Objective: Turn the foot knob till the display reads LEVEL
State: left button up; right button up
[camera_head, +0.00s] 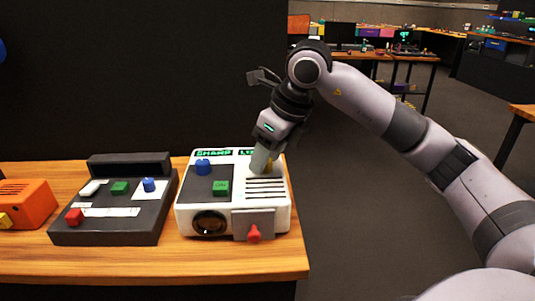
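A white projector-like device (190,215) stands at the right end of the wooden table. A red knob (254,234) sits low on a grey plate at its front, likely the foot knob. Along its back top edge, one green display (213,153) seems to read SHARP. Beside it, a second display (245,152) starts with LE; the rest is hidden by my arm. My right gripper (264,162) points down over the device's back right top, close to or touching it. I cannot see whether its fingers are open or shut. It is above and behind the red knob. My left gripper is not in view.
The device also carries a blue knob (203,167), a green button (221,187) and a dark lens (209,223). A dark grey panel (105,230) with several coloured controls stands to the left. An orange box (35,205) is farther left. The table (200,262) is clear in front.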

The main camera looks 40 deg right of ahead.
grip_shut()
jog(key=n+g+y+p, duration=0.1)
jog(key=n, duration=0.3)
jog(key=shift+w+d+r+p, duration=0.1)
jog(key=shift+p, duration=0.25)
jog(key=shift+n+y, duration=0.5)
jog(key=shift+n, duration=0.3)
jog(key=shift+o, duration=1.5)
grip_release()
jog(key=p+v, duration=0.1)
jog(key=v, duration=0.6)
